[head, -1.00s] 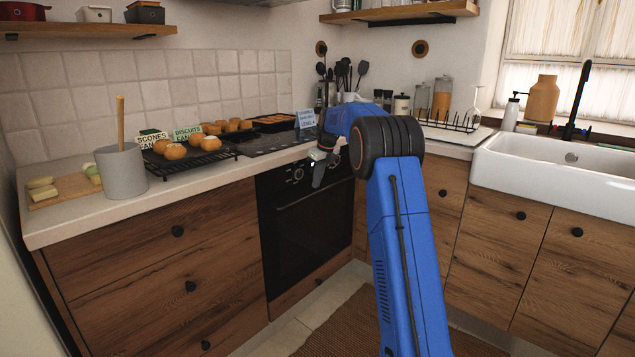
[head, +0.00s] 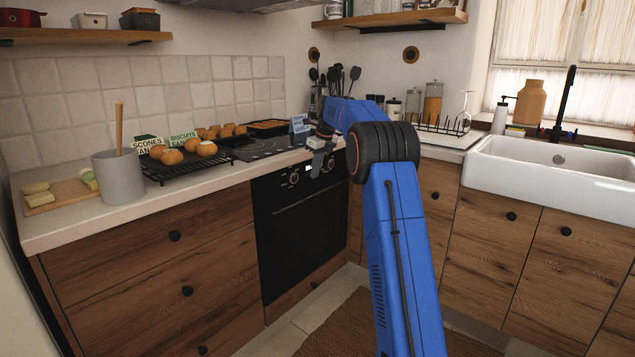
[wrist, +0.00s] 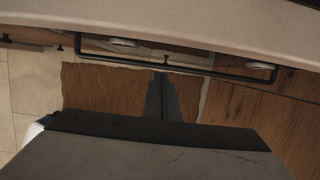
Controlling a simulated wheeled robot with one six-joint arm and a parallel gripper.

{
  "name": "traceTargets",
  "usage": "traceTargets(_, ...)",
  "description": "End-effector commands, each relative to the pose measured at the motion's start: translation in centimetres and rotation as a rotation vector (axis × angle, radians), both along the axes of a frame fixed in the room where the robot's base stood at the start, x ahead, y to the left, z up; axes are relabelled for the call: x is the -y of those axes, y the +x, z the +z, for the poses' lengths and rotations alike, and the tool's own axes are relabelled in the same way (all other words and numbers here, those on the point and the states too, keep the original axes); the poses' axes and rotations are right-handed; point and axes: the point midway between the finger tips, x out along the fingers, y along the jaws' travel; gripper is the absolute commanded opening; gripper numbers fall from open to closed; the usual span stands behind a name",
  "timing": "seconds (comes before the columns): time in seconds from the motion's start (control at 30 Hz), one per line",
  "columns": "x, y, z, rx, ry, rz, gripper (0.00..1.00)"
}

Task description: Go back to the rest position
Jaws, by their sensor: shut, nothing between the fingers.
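My gripper (head: 316,172) hangs at the end of my blue arm in the head view, in front of the oven's control panel and near the counter's front edge. It holds nothing. In the wrist view its dark fingers (wrist: 162,98) are together, pointing away over the floor, with no object between them. The black oven (head: 305,230) with its long handle stands behind and below the gripper. I cannot tell the exact gap between the gripper and the oven front.
The counter (head: 130,205) carries a grey crock (head: 120,178), a cutting board (head: 62,196), and a black rack (head: 190,163) with baked buns. The white sink (head: 555,175) and a dish rack (head: 437,127) are at the right. The floor before the oven is open, with a brown mat (head: 335,325).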

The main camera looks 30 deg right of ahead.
Motion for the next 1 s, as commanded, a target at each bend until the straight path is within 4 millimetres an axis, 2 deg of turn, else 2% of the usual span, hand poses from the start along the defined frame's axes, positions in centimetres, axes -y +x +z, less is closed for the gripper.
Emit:
traceTargets(0.03,-0.1,0.3,0.9,0.004,-0.001,0.001,0.0)
traceTargets(0.2,-0.4,0.9,2.5,0.001,0.0,0.001,0.0)
traceTargets(0.57,-0.7,0.7,3.5,0.003,-0.005,0.015,0.0)
traceTargets(0.67,-1.6,-0.4,4.4,0.012,-0.023,0.067,0.0)
traceTargets(0.77,-3.1,-2.4,5.7,0.026,-0.055,0.162,0.0)
traceTargets(1.0,-7.2,-8.7,8.4,0.065,-0.155,0.45,0.0)
